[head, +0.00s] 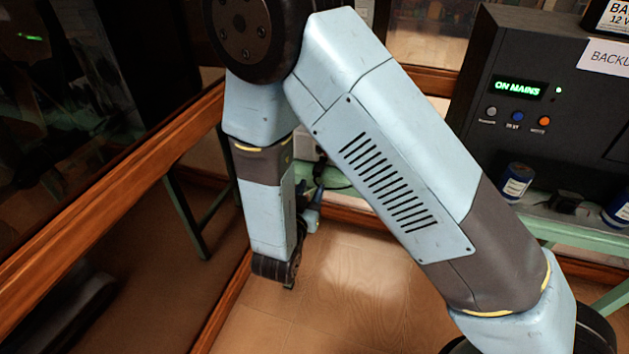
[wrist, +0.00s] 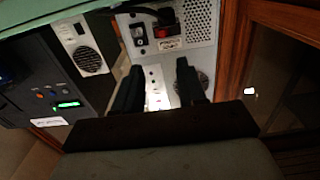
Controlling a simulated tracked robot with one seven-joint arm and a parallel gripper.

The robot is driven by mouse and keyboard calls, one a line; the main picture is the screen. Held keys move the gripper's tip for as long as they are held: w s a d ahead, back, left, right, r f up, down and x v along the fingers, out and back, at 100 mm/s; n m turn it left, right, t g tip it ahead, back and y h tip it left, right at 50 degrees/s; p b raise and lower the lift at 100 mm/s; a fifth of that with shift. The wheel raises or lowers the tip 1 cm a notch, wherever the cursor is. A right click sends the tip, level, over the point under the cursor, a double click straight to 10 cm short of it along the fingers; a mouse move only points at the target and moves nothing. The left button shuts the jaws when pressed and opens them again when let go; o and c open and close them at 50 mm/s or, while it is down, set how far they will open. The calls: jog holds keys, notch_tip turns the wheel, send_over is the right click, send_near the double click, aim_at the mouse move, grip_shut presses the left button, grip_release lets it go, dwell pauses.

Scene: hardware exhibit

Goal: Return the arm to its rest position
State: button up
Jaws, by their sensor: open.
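My arm (head: 385,150) fills much of the head view. It rises from the lower right to an elbow at the top, and its forearm hangs down toward the floor near the wooden frame. My gripper is not clearly visible there. In the wrist view the two dark fingers of my gripper (wrist: 157,85) stand apart with nothing seen between them. They point toward a pale grey panel (wrist: 196,22) with a red switch and round grilles. I cannot tell how far off the panel is.
A black unit (head: 520,110) reading "ON MAINS" stands on a green bench (head: 570,232) at right, with a blue-labelled can (head: 516,182) before it. It also shows in the wrist view (wrist: 50,85). A wooden rail (head: 110,195) and dark glass run along the left. Some floor (head: 350,285) is clear.

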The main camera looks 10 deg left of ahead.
jog(key=w+d+r+m+g+y, duration=0.1)
jog(key=w+d+r+g+y, duration=0.4)
jog(key=w+r, duration=0.8)
jog(key=s+d+r+g, duration=0.1)
jog(key=d+r+g, duration=0.1)
jog(key=d+r, duration=0.5)
jog(key=s+d+r+n+g, duration=0.1)
jog(key=s+d+r, duration=0.35)
jog(key=d, duration=0.25)
jog(key=s+d+r+n+g, duration=0.1)
jog(key=s+d+r+g, duration=0.1)
jog(key=s+d+r, duration=0.3)
jog(key=s+d+r+g+h, duration=0.1)
jog(key=s+d+g+h, duration=0.1)
jog(key=s+d, duration=1.2)
jog(key=shift+s+d+h, duration=0.2)
jog(key=shift+d+h, duration=0.05)
jog(key=shift+h, duration=0.45)
